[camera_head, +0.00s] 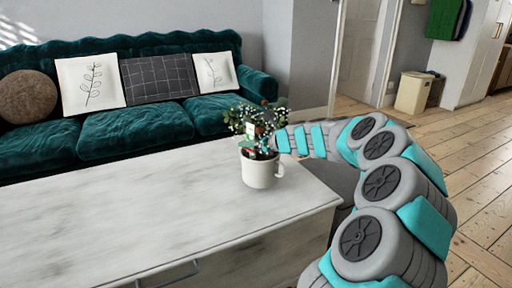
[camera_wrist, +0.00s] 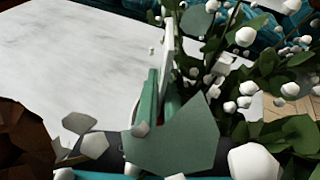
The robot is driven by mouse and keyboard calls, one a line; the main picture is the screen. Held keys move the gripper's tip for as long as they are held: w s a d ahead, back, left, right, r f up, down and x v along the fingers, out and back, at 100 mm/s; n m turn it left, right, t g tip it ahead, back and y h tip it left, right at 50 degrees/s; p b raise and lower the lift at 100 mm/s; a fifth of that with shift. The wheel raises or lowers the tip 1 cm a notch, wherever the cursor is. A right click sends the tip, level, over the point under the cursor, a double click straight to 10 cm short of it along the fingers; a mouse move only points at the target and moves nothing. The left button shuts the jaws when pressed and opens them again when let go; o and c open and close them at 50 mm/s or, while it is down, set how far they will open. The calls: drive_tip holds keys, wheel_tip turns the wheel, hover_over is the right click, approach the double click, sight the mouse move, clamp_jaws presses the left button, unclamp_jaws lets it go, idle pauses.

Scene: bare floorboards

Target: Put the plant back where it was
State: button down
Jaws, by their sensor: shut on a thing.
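The plant (camera_head: 245,117), with green leaves and small white blossoms, grows in a white mug-like pot (camera_head: 260,172) with a handle. It is upright over the right end of the marble-topped table (camera_head: 130,205); I cannot tell whether the pot's base touches the top. My gripper (camera_head: 262,148) reaches in from the right, among the foliage just above the pot's rim, and is shut on the plant. In the wrist view leaves and blossoms of the plant (camera_wrist: 245,85) crowd around my gripper (camera_wrist: 165,95), and the pot is not clearly seen.
A teal velvet sofa (camera_head: 136,128) with several cushions stands behind the table. The marble top left of the pot is bare. A beige bin (camera_head: 413,92) stands at the back right. Open floorboards (camera_head: 480,160) lie on the right.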

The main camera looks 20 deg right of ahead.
sight(244, 151)
drive_tip(key=shift+w+a+r, duration=0.1)
drive_tip(key=shift+w+a, duration=0.2)
drive_tip(key=shift+w, duration=0.35)
drive_tip(key=shift+f+b, duration=0.35)
drive_tip(key=shift+f, duration=1.4)
drive_tip(key=c, duration=1)
unclamp_jaws()
drive_tip(key=shift+s+f, duration=0.1)
drive_tip(key=v, duration=1.2)
drive_tip(key=shift+p, duration=0.4)
